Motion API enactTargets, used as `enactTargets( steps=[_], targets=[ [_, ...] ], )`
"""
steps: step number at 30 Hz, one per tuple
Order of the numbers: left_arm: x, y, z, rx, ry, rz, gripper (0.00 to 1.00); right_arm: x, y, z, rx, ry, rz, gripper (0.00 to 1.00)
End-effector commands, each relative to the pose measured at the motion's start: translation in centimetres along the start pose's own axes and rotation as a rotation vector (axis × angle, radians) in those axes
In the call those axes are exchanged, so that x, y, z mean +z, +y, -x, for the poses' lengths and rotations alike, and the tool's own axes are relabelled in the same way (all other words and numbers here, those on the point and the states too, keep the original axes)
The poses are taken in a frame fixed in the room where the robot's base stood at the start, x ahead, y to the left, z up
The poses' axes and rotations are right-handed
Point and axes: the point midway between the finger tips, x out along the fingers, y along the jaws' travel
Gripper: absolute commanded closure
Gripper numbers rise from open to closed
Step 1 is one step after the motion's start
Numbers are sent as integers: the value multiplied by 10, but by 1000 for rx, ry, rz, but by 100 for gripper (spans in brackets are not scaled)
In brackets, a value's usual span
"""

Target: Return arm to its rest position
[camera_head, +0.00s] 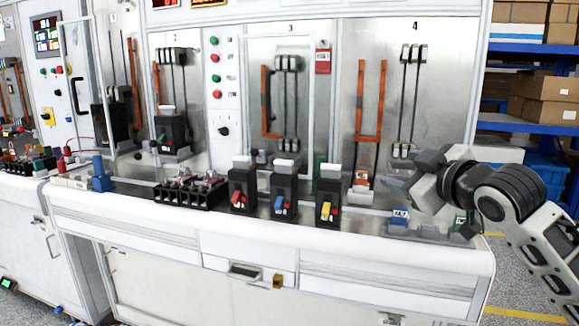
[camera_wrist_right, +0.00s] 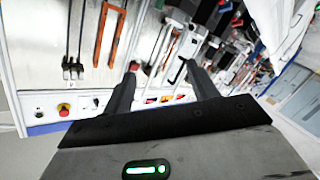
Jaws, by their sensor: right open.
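My right arm (camera_head: 512,203) comes in from the right edge in the head view. Its gripper (camera_head: 412,190) is over the right end of the white bench, in front of the panel marked 4. In the right wrist view the two dark fingers of the right gripper (camera_wrist_right: 160,80) stand apart with nothing between them. Beyond them the panel and bench show at a steep tilt. My left gripper is in neither view.
Three black breakers, such as the one with a yellow lever (camera_head: 327,198), stand on the bench (camera_head: 150,218). A blue block (camera_head: 400,216) sits under the right gripper. Blue shelves with boxes (camera_head: 545,98) are behind at the right. Floor shows at the lower right.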

Motion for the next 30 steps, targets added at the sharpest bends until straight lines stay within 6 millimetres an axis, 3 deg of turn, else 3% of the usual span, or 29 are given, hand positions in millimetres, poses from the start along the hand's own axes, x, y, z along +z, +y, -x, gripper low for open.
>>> enactTargets(
  steps=[1, 5, 8, 12, 18, 24, 30],
  targets=[
    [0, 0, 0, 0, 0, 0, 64, 28, -36, -7, -43, -20, -45, 41],
    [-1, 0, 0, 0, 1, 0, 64, 90, -114, -8, -110, -63, -158, 41],
    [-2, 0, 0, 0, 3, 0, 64, 136, -174, 5, -148, -106, -254, 41],
    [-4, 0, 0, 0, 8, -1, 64, 196, -254, 43, -179, -187, -393, 41],
    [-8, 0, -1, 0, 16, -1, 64, 261, -344, 124, -178, -332, -561, 41],
    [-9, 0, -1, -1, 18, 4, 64, 291, -388, 188, -157, -440, -644, 41],
    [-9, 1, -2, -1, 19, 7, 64, 297, -398, 206, -149, -469, -661, 41]
  ],
)
